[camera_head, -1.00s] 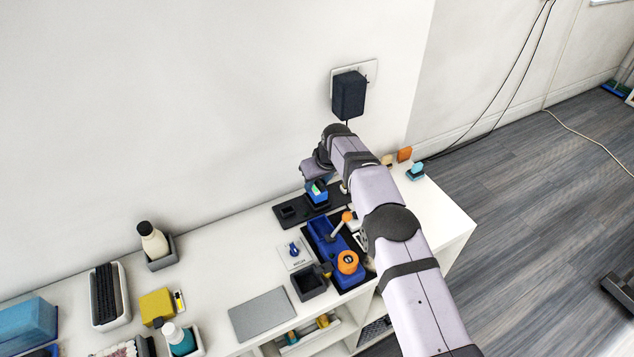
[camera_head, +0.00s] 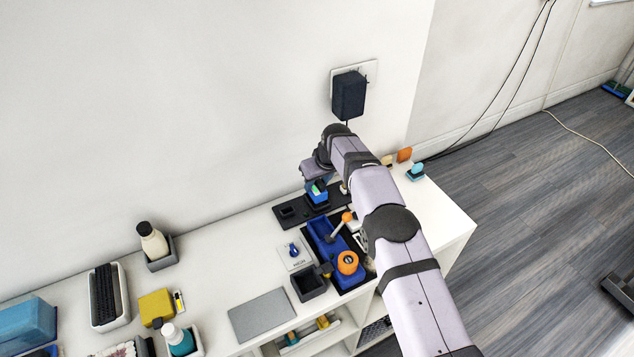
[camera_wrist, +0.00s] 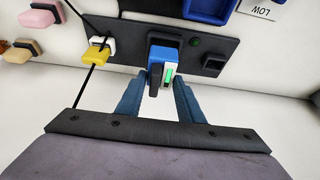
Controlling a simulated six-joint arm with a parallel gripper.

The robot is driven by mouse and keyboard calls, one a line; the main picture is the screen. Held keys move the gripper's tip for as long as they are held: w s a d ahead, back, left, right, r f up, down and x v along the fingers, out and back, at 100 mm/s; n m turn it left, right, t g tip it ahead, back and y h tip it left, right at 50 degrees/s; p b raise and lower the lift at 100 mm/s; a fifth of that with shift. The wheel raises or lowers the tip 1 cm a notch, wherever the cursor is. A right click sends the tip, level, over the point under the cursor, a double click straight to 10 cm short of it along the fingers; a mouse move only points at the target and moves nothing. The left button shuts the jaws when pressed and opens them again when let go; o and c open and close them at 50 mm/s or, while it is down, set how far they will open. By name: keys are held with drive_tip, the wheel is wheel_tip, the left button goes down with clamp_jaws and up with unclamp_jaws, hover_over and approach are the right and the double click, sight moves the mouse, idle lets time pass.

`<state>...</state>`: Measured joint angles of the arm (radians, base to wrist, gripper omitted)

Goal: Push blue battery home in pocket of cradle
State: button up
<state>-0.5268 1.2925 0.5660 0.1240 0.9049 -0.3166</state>
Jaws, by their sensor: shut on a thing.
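The blue battery (camera_wrist: 168,54), with a white and green label, stands between the fingertips of my gripper (camera_wrist: 162,80) in the wrist view. My gripper is shut on its near end. The battery's far end is at the dark pocket of the cradle (camera_wrist: 165,36); how deep it sits is hard to tell. In the head view the blue battery (camera_head: 316,188) shows at the cradle, just below my gripper (camera_head: 318,178), which is partly hidden by my wrist. The dark cradle plate (camera_head: 288,219) lies on the white shelf top near the wall.
A small dark block (camera_wrist: 213,65) and a green button (camera_wrist: 195,42) are on the plate beside the battery. A yellow and white piece (camera_wrist: 97,52) with a dark cable is on the other side. A blue tray (camera_head: 323,238) with orange-topped parts stands in front. The wall is close behind.

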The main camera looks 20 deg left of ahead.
sight(317, 188)
drive_tip(key=shift+f+b, duration=1.2)
drive_tip(key=shift+f, duration=0.3)
idle(0.5)
drive_tip(key=o, duration=1.3)
drive_tip(key=shift+o, duration=0.2)
drive_tip(key=shift+r, duration=0.1)
drive_tip(key=shift+b+v, duration=1)
drive_tip(key=shift+v, duration=2.65)
